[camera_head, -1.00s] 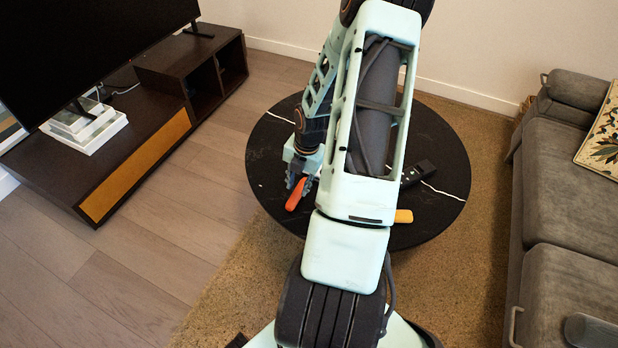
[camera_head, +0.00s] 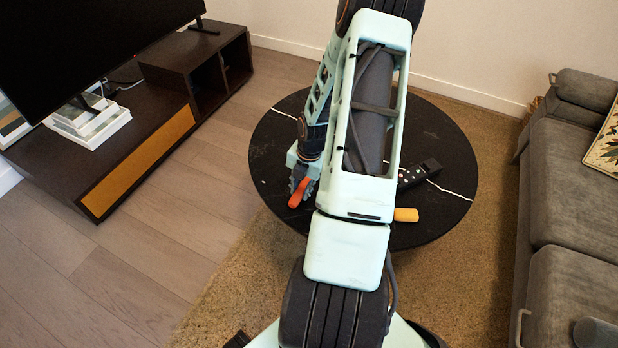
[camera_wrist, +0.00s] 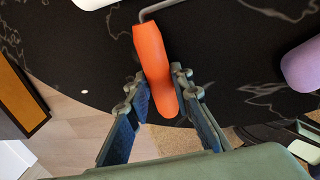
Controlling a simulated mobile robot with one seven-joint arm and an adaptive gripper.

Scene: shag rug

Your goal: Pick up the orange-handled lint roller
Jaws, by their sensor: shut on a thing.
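The orange handle of the lint roller (camera_wrist: 152,52) lies between the two fingers of my gripper (camera_wrist: 158,86) in the wrist view, over the black round table. In the head view the orange handle (camera_head: 299,194) shows below my gripper (camera_head: 300,184), at the table's left front. My gripper is shut on the handle. Whether the handle is clear of the tabletop cannot be told.
The black table (camera_head: 440,135) also bears a dark remote-like thing (camera_head: 420,173) and a yellow thing (camera_head: 406,214), partly behind my arm. A purple thing (camera_wrist: 302,66) shows at the right in the wrist view. A grey sofa (camera_head: 570,200) stands right, a TV cabinet (camera_head: 140,165) left.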

